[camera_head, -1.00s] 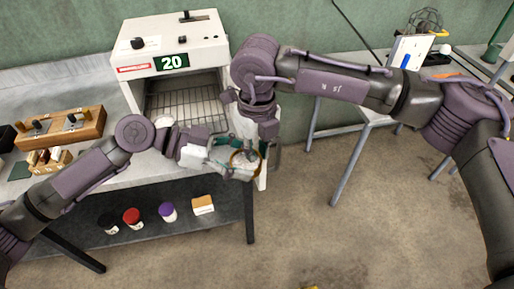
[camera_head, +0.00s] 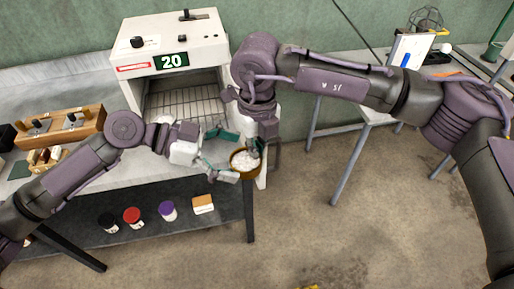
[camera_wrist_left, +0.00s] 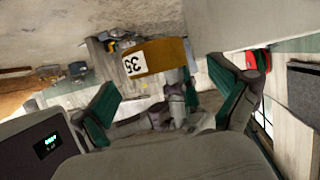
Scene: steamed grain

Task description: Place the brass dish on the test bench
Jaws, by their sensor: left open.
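The brass dish (camera_head: 245,161) holds white grain. It is in the air near the front right corner of the pale bench (camera_head: 120,178). In the left wrist view, the dish (camera_wrist_left: 163,57) shows a white label reading 35. My right gripper (camera_head: 255,148) reaches down from above and is shut on the dish's rim, its fingertips partly hidden. My left gripper (camera_head: 221,154) is open just left of the dish, its teal fingers spread. In the left wrist view, my left gripper (camera_wrist_left: 168,105) has the dish beyond its fingers, with nothing held between them.
A white oven (camera_head: 178,45) marked 20 stands on the pale bench, its front open on a wire rack (camera_head: 188,104). A wooden block stand (camera_head: 60,128) is at left. Several jars sit on the lower shelf (camera_head: 150,232). Another table (camera_head: 350,104) stands at right, past open floor.

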